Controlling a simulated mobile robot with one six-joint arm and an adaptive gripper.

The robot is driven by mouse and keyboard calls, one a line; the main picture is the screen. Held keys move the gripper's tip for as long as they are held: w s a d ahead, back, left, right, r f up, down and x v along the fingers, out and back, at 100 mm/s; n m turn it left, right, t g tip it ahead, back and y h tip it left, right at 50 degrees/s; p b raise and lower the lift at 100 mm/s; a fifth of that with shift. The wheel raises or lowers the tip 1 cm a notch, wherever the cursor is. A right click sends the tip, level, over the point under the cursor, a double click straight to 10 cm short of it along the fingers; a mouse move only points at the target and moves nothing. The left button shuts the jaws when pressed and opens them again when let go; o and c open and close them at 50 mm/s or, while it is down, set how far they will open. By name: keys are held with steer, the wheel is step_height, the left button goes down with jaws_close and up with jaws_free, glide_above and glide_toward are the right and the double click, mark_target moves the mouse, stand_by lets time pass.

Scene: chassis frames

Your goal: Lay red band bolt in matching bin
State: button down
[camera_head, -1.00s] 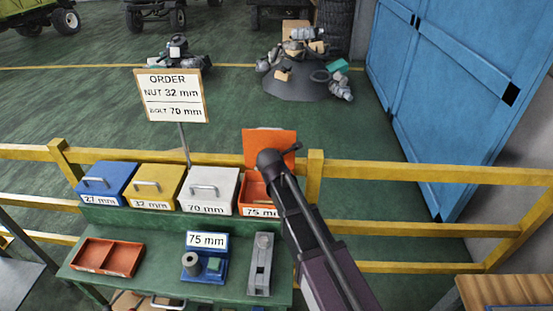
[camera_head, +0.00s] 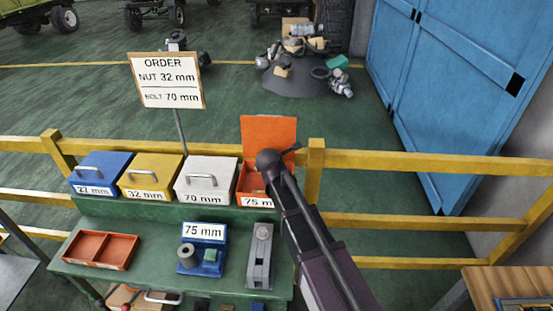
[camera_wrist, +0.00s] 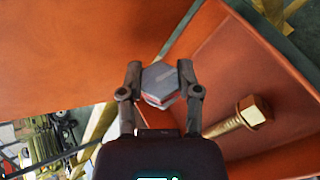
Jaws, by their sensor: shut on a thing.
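My gripper (camera_wrist: 160,76) is shut on a bolt with a grey hex head (camera_wrist: 160,82) and a red mark at its edge. In the wrist view the bolt is held beside the open orange lid and over the orange bin (camera_wrist: 235,60). A brass-coloured bolt (camera_wrist: 240,117) lies inside that bin. In the head view the orange bin (camera_head: 249,184), labelled 75 mm, stands at the right end of the row, its lid (camera_head: 268,135) raised. My arm hides part of it, the gripper and the held bolt. The held bolt's shank is hidden.
Closed bins stand left of it: blue 27 mm (camera_head: 98,172), yellow 32 mm (camera_head: 148,174), white 70 mm (camera_head: 205,178). A gauge (camera_head: 203,250) reads 75 mm. An empty red divided tray (camera_head: 100,250) lies on the bench. A yellow rail (camera_head: 410,160) runs behind. An order sign (camera_head: 165,80) stands behind the bins.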

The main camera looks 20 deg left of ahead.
steer(key=shift+f+b, duration=1.55)
steer(key=shift+f, duration=0.25)
steer(key=shift+c, duration=1.1)
jaws_free()
steer(key=shift+s, duration=0.1)
